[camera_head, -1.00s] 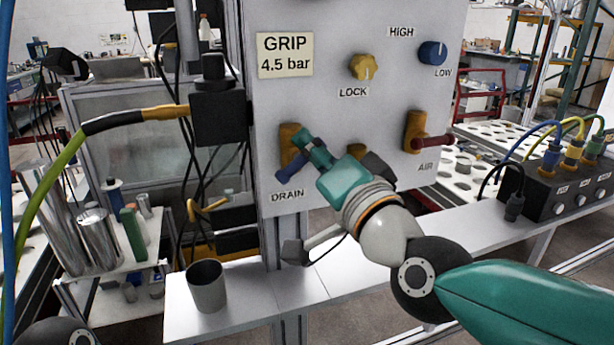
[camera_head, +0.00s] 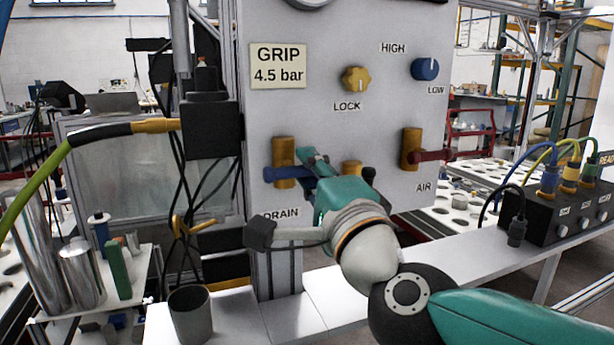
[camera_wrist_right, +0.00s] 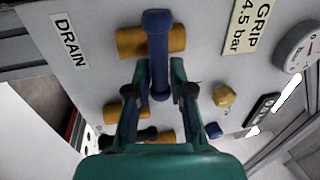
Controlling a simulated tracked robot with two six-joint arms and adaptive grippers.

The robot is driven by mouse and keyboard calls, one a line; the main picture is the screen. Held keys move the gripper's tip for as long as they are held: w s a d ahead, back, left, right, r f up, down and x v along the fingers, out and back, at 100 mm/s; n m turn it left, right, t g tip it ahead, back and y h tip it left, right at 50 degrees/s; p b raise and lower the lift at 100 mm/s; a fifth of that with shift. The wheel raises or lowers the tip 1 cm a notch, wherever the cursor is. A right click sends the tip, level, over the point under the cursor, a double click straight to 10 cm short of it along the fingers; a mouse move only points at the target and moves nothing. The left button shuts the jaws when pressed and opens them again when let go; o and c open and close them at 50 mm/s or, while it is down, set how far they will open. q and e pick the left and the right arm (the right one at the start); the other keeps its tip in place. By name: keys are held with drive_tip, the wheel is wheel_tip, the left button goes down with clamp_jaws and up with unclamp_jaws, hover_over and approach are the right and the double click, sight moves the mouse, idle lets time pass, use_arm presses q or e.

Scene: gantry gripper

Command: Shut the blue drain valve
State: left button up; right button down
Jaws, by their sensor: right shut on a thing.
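The blue drain valve handle (camera_head: 270,174) lies about level across its upright brass body (camera_head: 283,151), above the DRAIN label (camera_head: 281,214) on the grey panel. My right gripper (camera_head: 317,168) is at the handle's right end, shut on it. In the right wrist view the blue handle (camera_wrist_right: 157,35) crosses the brass body (camera_wrist_right: 130,42) at a right angle, and its near end sits between the fingers of the right gripper (camera_wrist_right: 160,85). The gripper hides part of the handle's right end in the head view. My left gripper is not in view.
The red AIR handle (camera_head: 432,155), yellow LOCK knob (camera_head: 355,78) and blue HIGH/LOW knob (camera_head: 425,69) are on the same panel. A brass part (camera_head: 352,168) shows just behind my right gripper. A grey cup (camera_head: 190,315) stands on the ledge below.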

drive_tip(key=shift+f, duration=0.3)
drive_tip(key=c, duration=1.1)
unclamp_jaws()
drive_tip(key=shift+c, duration=0.2)
drive_tip(key=shift+r, duration=0.1)
drive_tip(key=shift+s, duration=0.1)
drive_tip(key=shift+s+d, duration=0.15)
drive_tip(key=shift+s, duration=0.1)
drive_tip(key=v, duration=1.1)
drive_tip(key=shift+s+f, duration=0.1)
drive_tip(key=shift+f, duration=0.1)
